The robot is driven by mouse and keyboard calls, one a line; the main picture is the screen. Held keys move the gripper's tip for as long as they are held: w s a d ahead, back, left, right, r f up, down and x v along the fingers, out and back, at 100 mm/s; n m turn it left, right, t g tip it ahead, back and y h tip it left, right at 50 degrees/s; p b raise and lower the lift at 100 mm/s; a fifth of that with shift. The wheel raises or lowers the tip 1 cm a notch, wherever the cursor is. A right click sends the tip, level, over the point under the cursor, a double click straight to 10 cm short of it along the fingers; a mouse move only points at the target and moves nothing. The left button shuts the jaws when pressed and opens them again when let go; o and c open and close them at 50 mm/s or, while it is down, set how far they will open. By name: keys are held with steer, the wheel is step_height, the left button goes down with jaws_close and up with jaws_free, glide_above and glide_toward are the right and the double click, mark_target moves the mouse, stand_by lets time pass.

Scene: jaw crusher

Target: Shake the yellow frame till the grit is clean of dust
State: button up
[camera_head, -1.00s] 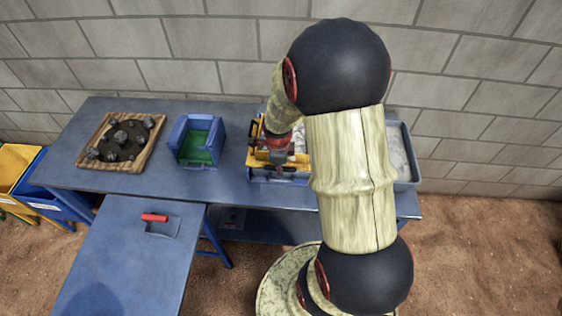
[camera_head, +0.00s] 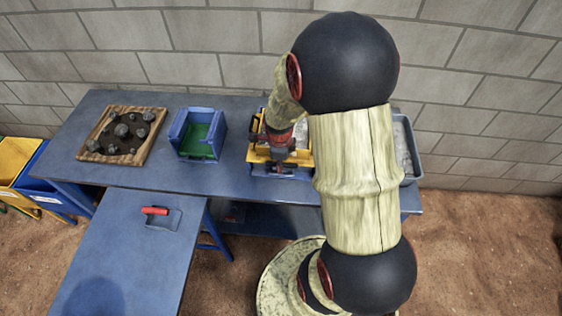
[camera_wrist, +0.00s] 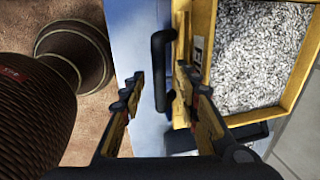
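The yellow frame (camera_wrist: 204,25) holds light grey and white speckled grit (camera_wrist: 262,52) in the wrist view. A black handle (camera_wrist: 160,70) stands along its near side. My gripper (camera_wrist: 158,85) is open, with one finger on each side of the handle and a visible gap on the left. In the head view the yellow frame (camera_head: 262,152) sits on a blue base on the bench, and my gripper (camera_head: 282,162) is over its near side. My arm hides the frame's right part. I cannot tell from the grit whether dust is left on it.
A grey tub (camera_head: 408,160) stands right of the frame, partly behind my arm. A blue box with a green floor (camera_head: 182,153) and a wooden tray of dark stones (camera_head: 89,157) stand left. A red-handled tool (camera_head: 156,211) lies on the front table (camera_head: 120,255). A wall closes the back.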

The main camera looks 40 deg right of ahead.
step_height(320, 180, up, 12)
steer(key=s+a, duration=0.1)
steer(key=shift+s+a, duration=0.25)
steer(key=shift+a, duration=0.15)
steer(key=shift+f, duration=0.1)
